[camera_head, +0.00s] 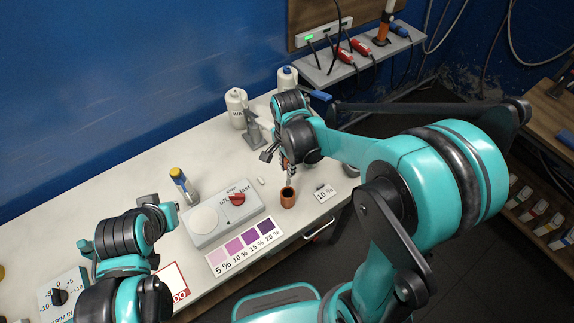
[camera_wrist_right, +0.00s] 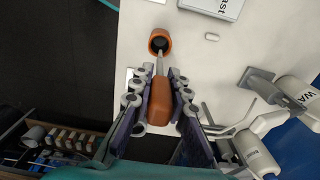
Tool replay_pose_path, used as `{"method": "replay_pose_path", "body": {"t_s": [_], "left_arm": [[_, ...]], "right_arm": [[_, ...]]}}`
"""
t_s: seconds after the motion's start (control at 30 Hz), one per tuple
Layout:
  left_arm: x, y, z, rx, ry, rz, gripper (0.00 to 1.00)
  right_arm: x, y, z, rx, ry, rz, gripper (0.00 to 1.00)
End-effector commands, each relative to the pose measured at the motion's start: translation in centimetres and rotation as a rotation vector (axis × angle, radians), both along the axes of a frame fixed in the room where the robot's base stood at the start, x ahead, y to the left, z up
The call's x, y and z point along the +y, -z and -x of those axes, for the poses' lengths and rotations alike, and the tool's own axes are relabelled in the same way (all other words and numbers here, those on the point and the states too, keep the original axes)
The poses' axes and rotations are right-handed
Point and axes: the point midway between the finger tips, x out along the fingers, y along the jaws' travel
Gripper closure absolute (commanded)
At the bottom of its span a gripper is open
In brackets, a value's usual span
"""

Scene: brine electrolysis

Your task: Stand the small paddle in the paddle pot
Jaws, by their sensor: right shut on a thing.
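The small paddle has an orange handle (camera_wrist_right: 160,102) and a thin grey shaft (camera_wrist_right: 160,66). My right gripper (camera_wrist_right: 160,98) is shut on the handle, with a finger pair on each side. In the head view the right gripper (camera_head: 288,165) is above the paddle pot, partly hidden by its own arm. The paddle pot (camera_head: 288,198) is a small copper-brown cup with a dark mouth, also in the right wrist view (camera_wrist_right: 160,39). The shaft's lower end is at the pot's mouth; how deep it reaches I cannot tell. My left gripper (camera_head: 163,212) is at the lower left, its fingers unclear.
White bottles (camera_head: 237,108) stand behind. A small white bar (camera_head: 261,181) lies nearby.

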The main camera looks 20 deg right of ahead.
Motion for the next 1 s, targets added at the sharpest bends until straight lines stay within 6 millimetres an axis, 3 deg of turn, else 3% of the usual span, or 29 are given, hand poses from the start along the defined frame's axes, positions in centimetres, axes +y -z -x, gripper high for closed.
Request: {"method": "replay_pose_path", "body": {"t_s": [1.0], "left_arm": [[0.0, 7.3, 0.0, 0.0, 0.0, 0.0, 1.0]], "right_arm": [[0.0, 8.8, 0.0, 0.0, 0.0, 0.0, 1.0]]}}
